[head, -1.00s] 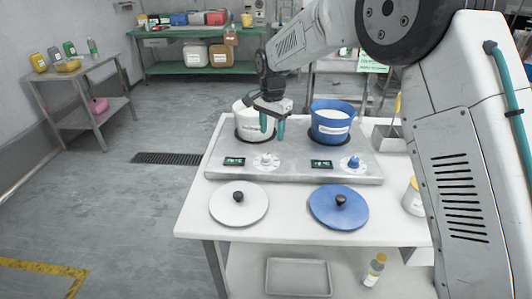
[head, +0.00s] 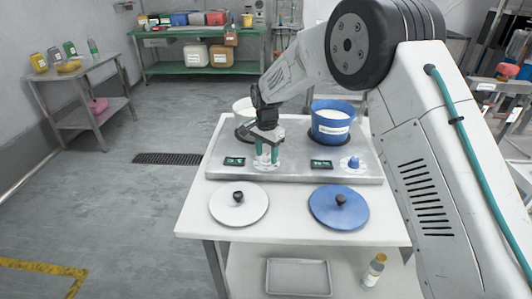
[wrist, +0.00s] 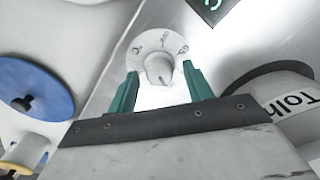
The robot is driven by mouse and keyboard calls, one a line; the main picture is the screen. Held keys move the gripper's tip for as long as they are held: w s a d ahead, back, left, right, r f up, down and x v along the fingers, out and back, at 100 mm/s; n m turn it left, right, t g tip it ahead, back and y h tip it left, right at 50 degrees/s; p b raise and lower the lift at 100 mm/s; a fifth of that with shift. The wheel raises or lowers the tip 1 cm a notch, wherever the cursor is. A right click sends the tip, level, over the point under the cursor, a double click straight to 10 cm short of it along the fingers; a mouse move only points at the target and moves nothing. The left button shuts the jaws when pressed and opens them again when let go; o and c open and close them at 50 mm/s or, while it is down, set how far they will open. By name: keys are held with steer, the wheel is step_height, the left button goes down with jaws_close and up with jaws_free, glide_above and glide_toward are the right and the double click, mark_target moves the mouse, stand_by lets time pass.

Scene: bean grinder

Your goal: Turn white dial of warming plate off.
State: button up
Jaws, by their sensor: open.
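The warming plate (head: 222,173) is a flat metal unit on the white table, with two small displays and two dials on its front part. My gripper (head: 267,160) is open and points down over the white dial, which it mostly hides in the head view. In the wrist view the white dial (wrist: 160,68) sits between the two teal fingertips (wrist: 160,90), with a gap on each side. I cannot tell how far below the tips it is. The blue dial (head: 354,162) is further right on the plate.
A blue pot (head: 331,122) and a white pot (head: 243,106) stand on the plate's rear, close behind my gripper. A white lid (head: 222,205) and a blue lid (head: 322,208) lie on the table (head: 290,222) in front. A tray (head: 299,277) and a bottle are below.

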steer(key=c, duration=1)
